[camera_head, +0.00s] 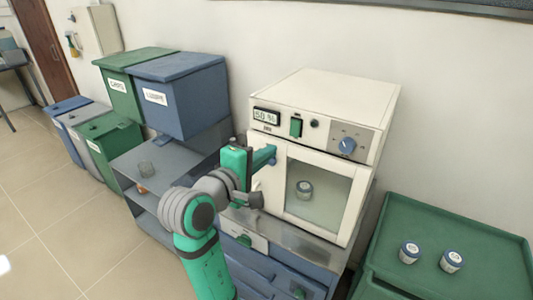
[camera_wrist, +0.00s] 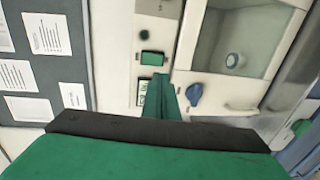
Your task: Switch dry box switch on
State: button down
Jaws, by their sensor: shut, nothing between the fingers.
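The dry box (camera_head: 325,88) is the white cabinet with a windowed door and a display (camera_head: 266,115) that seems to read 50 %. Its green switch (camera_head: 296,127) sits right of the display; its on or off position is too small to tell. The switch also shows in the wrist view (camera_wrist: 152,58). My gripper (camera_head: 271,154) is shut and empty, in front of the door's upper left, below the display and switch. In the wrist view the closed fingers (camera_wrist: 163,80) point toward the panel beside the switch, and contact cannot be told.
A small dark button (camera_head: 314,124) and a blue knob (camera_head: 348,145) are right of the switch. A jar (camera_head: 304,190) shows behind the window. Blue and green bins (camera_head: 180,95) stand left; a green tray (camera_head: 450,215) with two jars is at right.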

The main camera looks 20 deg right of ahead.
aim_at(293, 134)
jog(key=x, duration=1.1)
